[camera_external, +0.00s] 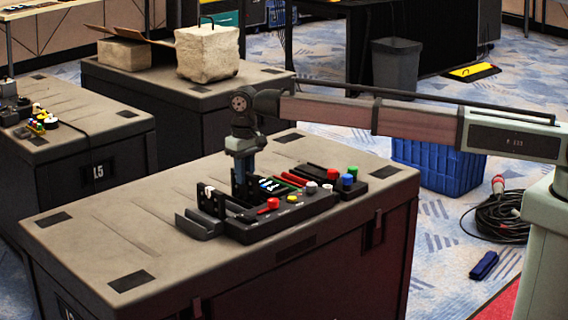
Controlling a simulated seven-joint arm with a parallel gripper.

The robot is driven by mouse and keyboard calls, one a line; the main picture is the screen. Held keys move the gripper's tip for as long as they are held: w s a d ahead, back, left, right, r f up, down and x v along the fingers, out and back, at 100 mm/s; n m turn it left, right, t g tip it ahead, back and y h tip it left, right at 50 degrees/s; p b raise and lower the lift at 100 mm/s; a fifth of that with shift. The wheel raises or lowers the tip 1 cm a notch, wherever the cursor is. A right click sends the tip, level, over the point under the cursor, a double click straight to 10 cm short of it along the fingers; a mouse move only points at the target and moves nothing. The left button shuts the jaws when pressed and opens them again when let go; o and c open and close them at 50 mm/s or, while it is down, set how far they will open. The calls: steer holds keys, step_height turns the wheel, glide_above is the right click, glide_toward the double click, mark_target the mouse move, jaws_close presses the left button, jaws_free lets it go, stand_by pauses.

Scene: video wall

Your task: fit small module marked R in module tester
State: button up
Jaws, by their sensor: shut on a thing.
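The module tester (290,206) is a long black console on the near case, with a small lit screen, a red lever, a yellow button and knobs. My gripper (240,186) points down over the left part of the tester, beside the screen. It is shut on a small dark module, which is mostly hidden among the dark fingers and the tester's upright black parts. I cannot read an R on it, nor tell whether it touches the tester.
A black open tray (199,224) is at the tester's left end. A black rack (352,186) with red, blue and green capped pieces stands behind its right end. The case top (110,225) is clear on the left. A stone block (207,52) stands on another case behind.

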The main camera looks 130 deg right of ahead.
steer(key=shift+f, duration=0.5)
stand_by(1.4)
steer(key=o, duration=0.9)
steer(key=shift+o, duration=0.3)
steer(key=shift+o, duration=0.8)
steer(key=shift+r, duration=0.2)
steer(key=shift+r, duration=3.8)
